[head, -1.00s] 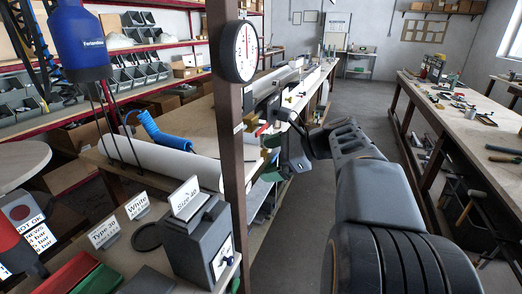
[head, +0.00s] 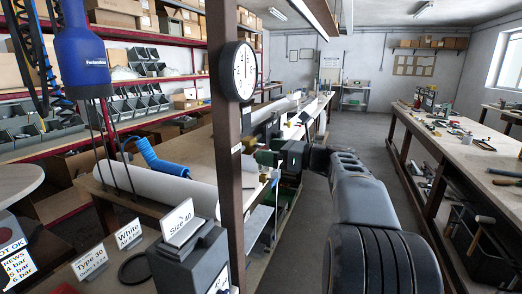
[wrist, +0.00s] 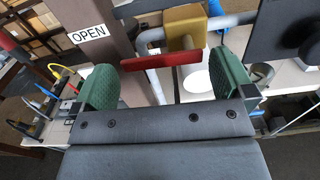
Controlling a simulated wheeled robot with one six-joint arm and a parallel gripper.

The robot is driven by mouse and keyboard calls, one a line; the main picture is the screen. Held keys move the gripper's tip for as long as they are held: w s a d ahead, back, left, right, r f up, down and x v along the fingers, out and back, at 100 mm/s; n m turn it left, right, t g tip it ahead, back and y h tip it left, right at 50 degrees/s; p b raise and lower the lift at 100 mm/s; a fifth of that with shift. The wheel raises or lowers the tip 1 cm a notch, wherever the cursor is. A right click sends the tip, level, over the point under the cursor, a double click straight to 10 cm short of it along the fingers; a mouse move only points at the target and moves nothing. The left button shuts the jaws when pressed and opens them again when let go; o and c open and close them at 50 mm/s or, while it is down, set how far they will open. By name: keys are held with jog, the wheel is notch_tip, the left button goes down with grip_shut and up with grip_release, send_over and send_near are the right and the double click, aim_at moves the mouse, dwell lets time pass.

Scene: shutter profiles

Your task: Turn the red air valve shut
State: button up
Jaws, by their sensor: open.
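The red valve lever (wrist: 160,61) lies crosswise in the wrist view, in front of a brass-coloured valve body (wrist: 185,25) on grey pipework. My gripper (wrist: 165,68) is open, with one green finger on each side of the lever. The lever's left end appears close to the left finger, and a gap shows at its right end. I cannot tell whether it touches or how deep it sits between the fingers. In the head view my gripper (head: 270,160) is beside the brown post, and I cannot make out the lever there.
An "OPEN" label (wrist: 88,33) is on the brown post left of the valve. A round gauge (head: 239,70) hangs on the post (head: 226,150). A long bench (head: 190,140) stands behind it, and another bench (head: 460,150) is at right. The aisle floor (head: 362,120) is clear.

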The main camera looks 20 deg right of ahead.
aim_at(262, 148)
jog(key=shift+x, duration=1.55)
jog(key=c, duration=0.9)
jog(key=shift+c, duration=0.2)
jog(key=shift+r+p, duration=0.15)
jog(key=shift+p, duration=0.3)
